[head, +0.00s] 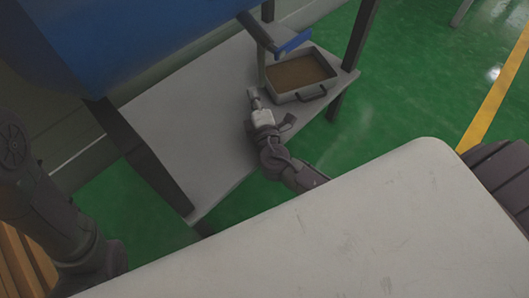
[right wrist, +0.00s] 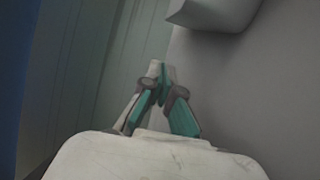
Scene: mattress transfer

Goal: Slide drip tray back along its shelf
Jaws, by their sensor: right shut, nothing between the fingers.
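The drip tray (head: 300,76), a grey rectangular box with a brown inside and dark handle, sits at the far right end of the light grey shelf (head: 180,115) in the head view. My right gripper (head: 254,93) is shut and empty, over the shelf beside the tray's near left corner. I cannot tell whether it touches the tray. In the right wrist view its fingers (right wrist: 162,75) are together, and a grey corner piece, likely the tray (right wrist: 212,12), shows above. My left arm is at the left of the head view; its gripper is out of frame.
A blue panel (head: 130,35) hangs above the shelf's back side. A dark post (head: 358,35) stands at the shelf's right end, and a blue-tipped bar (head: 293,42) reaches over the tray. The shelf left of the tray is bare. Green floor (head: 400,80) lies beyond.

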